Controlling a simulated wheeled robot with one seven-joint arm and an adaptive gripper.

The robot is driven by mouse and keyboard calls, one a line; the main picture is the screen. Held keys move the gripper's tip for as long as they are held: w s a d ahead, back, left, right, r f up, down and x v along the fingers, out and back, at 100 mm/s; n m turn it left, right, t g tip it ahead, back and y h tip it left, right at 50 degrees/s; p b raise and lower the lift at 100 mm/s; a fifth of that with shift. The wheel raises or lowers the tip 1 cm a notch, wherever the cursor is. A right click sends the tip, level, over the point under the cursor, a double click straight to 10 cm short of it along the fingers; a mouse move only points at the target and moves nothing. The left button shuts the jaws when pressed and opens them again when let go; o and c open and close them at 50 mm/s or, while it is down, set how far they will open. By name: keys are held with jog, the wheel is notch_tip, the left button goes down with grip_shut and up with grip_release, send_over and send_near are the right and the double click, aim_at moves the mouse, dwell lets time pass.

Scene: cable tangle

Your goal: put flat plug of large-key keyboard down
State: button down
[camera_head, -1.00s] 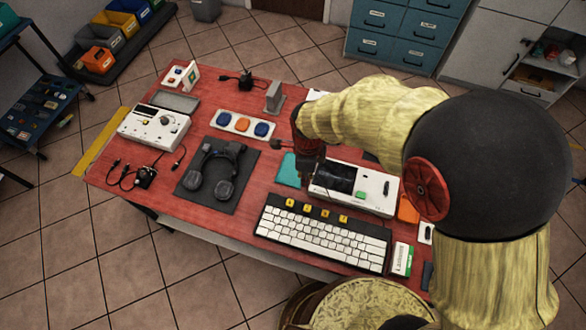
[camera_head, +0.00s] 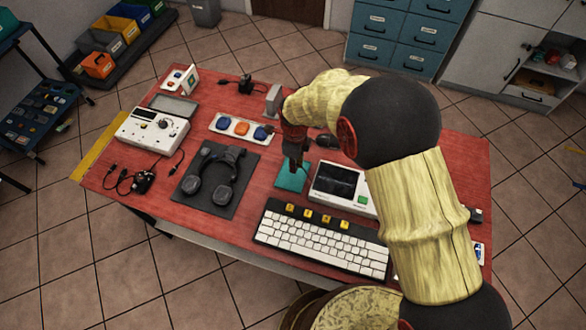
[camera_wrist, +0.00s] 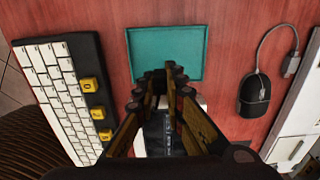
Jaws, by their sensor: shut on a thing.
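My gripper (camera_head: 291,180) points down over the teal tray (camera_head: 289,186), behind the keyboard in the head view. In the wrist view my gripper (camera_wrist: 171,72) has its fingertips close together at the near edge of the teal tray (camera_wrist: 188,44). It is shut on the flat plug, which is mostly hidden between the dark fingertips. No cable from it can be made out. The large-key keyboard (camera_head: 310,244), white with several yellow keys, lies at the front of the table; it also shows at the left of the wrist view (camera_wrist: 62,100).
A white device with a dark screen (camera_head: 338,180) stands right of the tray. A black mouse (camera_wrist: 255,95) with a grey cable lies beyond it. Headphones on a dark mat (camera_head: 222,205) lie to the left. The tray's visible floor is empty.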

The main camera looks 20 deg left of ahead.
jog(key=shift+w+a+f, duration=0.35)
jog(key=shift+w+f, duration=0.1)
jog(key=shift+f, duration=0.2)
jog(key=shift+w+a+f, duration=0.15)
jog(key=shift+w+f, duration=0.05)
jog(key=shift+f, duration=0.35)
jog(key=shift+f+b, duration=0.5)
jog(key=shift+f, duration=0.8)
jog(key=shift+f, duration=0.2)
jog(key=c, duration=2)
grip_release()
jog(key=shift+o, duration=0.6)
jog(key=shift+r, duration=0.1)
notch_tip(320, 180, up, 12)
jog(key=p, duration=0.2)
